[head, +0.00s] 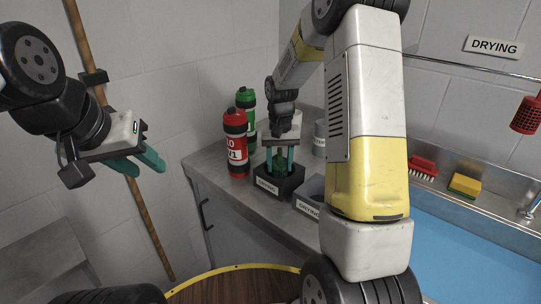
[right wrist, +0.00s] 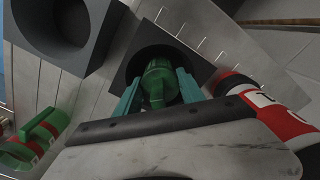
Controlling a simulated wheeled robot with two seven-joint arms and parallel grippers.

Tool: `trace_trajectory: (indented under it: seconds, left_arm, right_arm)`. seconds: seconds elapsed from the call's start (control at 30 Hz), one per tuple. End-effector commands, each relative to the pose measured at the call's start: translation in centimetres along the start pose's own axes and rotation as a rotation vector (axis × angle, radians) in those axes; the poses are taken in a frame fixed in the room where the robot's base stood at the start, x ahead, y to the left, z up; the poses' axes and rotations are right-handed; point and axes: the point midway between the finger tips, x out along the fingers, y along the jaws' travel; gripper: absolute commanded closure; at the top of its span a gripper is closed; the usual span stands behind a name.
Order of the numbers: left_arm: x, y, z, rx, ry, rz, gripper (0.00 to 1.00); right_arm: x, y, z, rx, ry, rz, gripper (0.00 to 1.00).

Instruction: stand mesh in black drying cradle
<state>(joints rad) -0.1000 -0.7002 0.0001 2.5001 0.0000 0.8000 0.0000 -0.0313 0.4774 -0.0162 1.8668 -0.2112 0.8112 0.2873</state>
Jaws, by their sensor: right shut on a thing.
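My right gripper (head: 279,158) points down over the black cradle (head: 279,187) on the counter. It is shut on a dark green piece, which I take for the mesh (head: 279,166). The mesh stands about upright between the teal fingers, and its lower end is at the cradle's opening. In the right wrist view, the mesh (right wrist: 158,82) lies over the round hole of the black cradle (right wrist: 195,60). I cannot tell how deep it sits. My left gripper (head: 148,163) is open and empty in the air at the left.
A red bottle (head: 236,145) and a green-capped bottle (head: 246,97) stand left of the cradle. A grey-blue cradle (head: 309,190) stands to its right, partly hidden by my right arm. A red mesh cup (head: 527,114) hangs at the far right above the blue sink (head: 465,245).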

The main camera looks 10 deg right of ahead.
Motion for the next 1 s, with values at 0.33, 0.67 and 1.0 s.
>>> trace_trajectory:
  seconds: [0.33, 0.67, 1.0]
  left_arm:
    - [0.0, 0.0, 0.0, 0.0, 0.0, 0.0, 0.64]
    - [0.0, 0.0, 0.0, 0.0, 0.0, 0.0, 0.64]
    - [0.0, 0.0, 0.0, 0.0, 0.0, 0.0, 0.64]
  right_arm:
    - [0.2, 0.0, 0.0, -0.001, 0.0, 0.0, 0.45]
    - [-0.6, -0.1, -0.1, -0.001, 0.002, 0.0, 0.45]
    - [-7.4, -0.1, -0.1, -0.002, 0.005, -0.001, 0.45]
